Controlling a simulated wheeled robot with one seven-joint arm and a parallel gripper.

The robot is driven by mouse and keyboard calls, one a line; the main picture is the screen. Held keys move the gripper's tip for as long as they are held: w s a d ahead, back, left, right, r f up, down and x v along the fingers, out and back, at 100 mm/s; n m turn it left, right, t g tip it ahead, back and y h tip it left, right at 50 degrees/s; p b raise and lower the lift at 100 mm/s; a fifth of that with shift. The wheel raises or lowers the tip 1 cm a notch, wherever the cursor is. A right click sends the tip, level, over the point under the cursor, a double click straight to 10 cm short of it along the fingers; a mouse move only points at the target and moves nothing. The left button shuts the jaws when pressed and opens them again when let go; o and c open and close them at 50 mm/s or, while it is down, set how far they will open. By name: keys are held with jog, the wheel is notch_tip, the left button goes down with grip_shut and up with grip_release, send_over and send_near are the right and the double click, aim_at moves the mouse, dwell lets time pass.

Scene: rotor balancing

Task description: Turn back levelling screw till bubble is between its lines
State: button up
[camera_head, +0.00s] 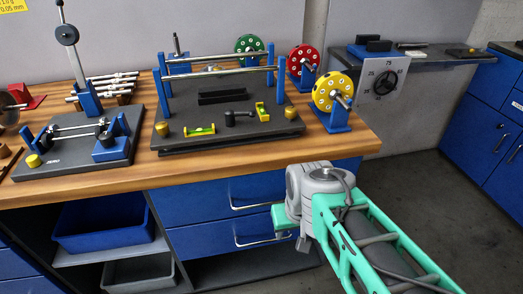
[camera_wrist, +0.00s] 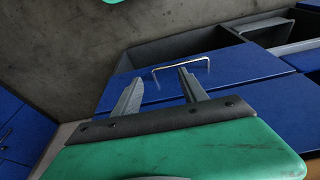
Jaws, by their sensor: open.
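The balancing stand's dark base plate (camera_head: 240,135) lies on the wooden bench. Yellow round knobs, which look like levelling screws, sit at its front left (camera_head: 162,129) and right (camera_head: 291,112). A yellow-green spirit level (camera_head: 200,131) lies along the plate's front, and a second level (camera_head: 262,111) is set crosswise to the right. The bubbles are too small to read. My gripper (camera_wrist: 158,84) is open and empty, its two grey fingers apart in the wrist view. In the head view it is in front of the bench, below the top, clear of the screws; its fingertips are not clear there.
A smaller stand (camera_head: 80,150) with a blue post is at left. Red (camera_head: 303,61), yellow (camera_head: 333,91) and green rotors stand behind and right. Blue drawers (camera_head: 235,190) with a handle (camera_wrist: 182,66) are near my gripper. Bare bench front (camera_head: 340,148) is free at right.

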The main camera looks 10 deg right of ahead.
notch_tip(320, 180, down, 24)
jog(key=s+a+b, duration=0.1)
jog(key=b, duration=1.7)
jog(key=shift+s+a+g, duration=0.25)
jog(key=shift+s+g, duration=0.15)
jog(key=shift+r, duration=0.15)
jog(key=shift+s, duration=0.1)
